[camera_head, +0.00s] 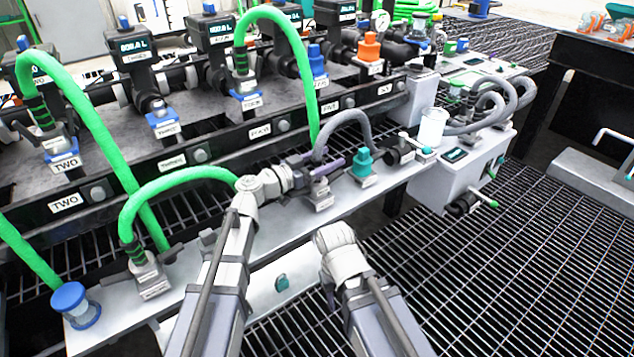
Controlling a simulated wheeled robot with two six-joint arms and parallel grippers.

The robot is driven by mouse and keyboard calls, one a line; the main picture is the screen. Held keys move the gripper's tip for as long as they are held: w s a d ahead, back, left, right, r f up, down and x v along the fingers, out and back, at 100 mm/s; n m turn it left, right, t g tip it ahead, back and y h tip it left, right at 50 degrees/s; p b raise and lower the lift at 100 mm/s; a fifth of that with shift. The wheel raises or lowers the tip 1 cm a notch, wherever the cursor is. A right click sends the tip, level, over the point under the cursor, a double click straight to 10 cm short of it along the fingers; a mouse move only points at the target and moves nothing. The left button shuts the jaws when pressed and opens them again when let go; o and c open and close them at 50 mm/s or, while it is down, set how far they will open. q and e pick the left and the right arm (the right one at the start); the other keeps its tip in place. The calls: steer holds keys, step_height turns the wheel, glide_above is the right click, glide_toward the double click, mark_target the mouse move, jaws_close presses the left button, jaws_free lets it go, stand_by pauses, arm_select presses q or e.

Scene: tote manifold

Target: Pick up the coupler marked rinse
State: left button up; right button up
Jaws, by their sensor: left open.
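A coupler with a purple lever (328,168) and a grey hose rising from its top stands on the light front shelf, with a small tag (320,197) at its foot. The tag is too small to read, so I cannot confirm it says rinse. My left gripper (301,171) is open, with its fingertips close against the left side of this coupler. I cannot tell whether they touch it. A green-hosed coupler (146,272) stands further left on the shelf. My right arm ends at a white wrist below the shelf edge; its fingers do not show.
A teal plug (362,163) stands just right of the purple-levered coupler. A white cup (432,127) and a white box (462,170) are further right. Green hoses arch behind. The grated floor at right is clear.

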arm_select(q)
jaws_close()
stand_by(0.5)
stand_by(0.8)
